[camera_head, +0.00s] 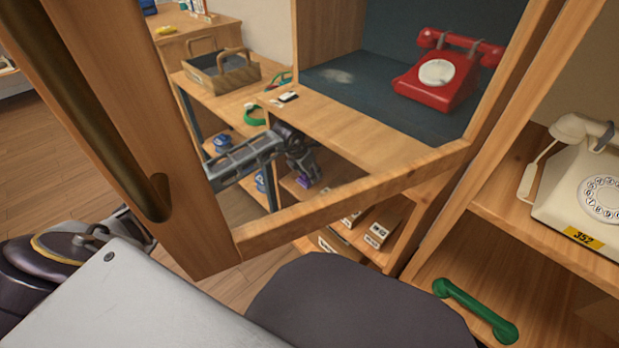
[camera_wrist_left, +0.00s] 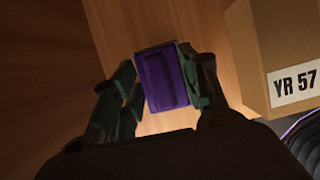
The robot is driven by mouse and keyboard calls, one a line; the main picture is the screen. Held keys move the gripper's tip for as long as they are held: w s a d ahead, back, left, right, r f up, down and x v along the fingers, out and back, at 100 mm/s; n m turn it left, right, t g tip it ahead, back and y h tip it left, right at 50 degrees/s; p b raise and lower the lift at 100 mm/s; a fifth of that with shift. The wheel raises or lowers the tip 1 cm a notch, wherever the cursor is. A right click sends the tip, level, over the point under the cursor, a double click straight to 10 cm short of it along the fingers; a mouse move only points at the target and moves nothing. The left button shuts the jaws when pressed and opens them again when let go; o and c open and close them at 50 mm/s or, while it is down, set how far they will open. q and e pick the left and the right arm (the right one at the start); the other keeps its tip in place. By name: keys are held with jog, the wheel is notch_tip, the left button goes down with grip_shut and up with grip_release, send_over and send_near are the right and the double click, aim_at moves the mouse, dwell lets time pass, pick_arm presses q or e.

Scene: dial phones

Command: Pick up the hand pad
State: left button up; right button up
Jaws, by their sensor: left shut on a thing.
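A small purple block-like thing, which looks like the hand pad (camera_wrist_left: 160,80), sits between the fingers of my left gripper (camera_wrist_left: 165,72) in the left wrist view. The fingers are shut on it, one on each side. In the head view my left gripper (camera_head: 302,168) is low at the shelf under the cabinet, with the purple pad (camera_head: 304,182) just below its fingers. A wooden surface lies behind the pad; I cannot tell whether the pad touches it. My right gripper is not in view.
A wooden door frame (camera_head: 350,198) stands open in front of my left arm. Labelled boxes (camera_head: 378,232) are on the lower shelf; one box (camera_wrist_left: 280,60) is close right of the gripper. A red phone (camera_head: 440,75), white phone (camera_head: 585,180) and green handset (camera_head: 475,308) are to the right.

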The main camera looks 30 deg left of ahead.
pick_arm(q)
jog(key=shift+c, duration=0.7)
jog(key=shift+r, duration=0.2)
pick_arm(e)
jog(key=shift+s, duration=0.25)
pick_arm(q)
jog(key=shift+r+p, duration=0.5)
jog(key=shift+r, duration=0.1)
jog(key=shift+s, duration=0.2)
jog(key=s+a+p, duration=0.2)
jog(key=s+a, duration=0.1)
jog(key=s, duration=0.5)
jog(key=s+a+p, duration=0.2)
jog(key=s+p, duration=0.1)
jog(key=s, duration=0.5)
jog(key=shift+s+a+p, duration=0.3)
jog(key=shift+a+p, duration=0.05)
jog(key=shift+a, duration=0.05)
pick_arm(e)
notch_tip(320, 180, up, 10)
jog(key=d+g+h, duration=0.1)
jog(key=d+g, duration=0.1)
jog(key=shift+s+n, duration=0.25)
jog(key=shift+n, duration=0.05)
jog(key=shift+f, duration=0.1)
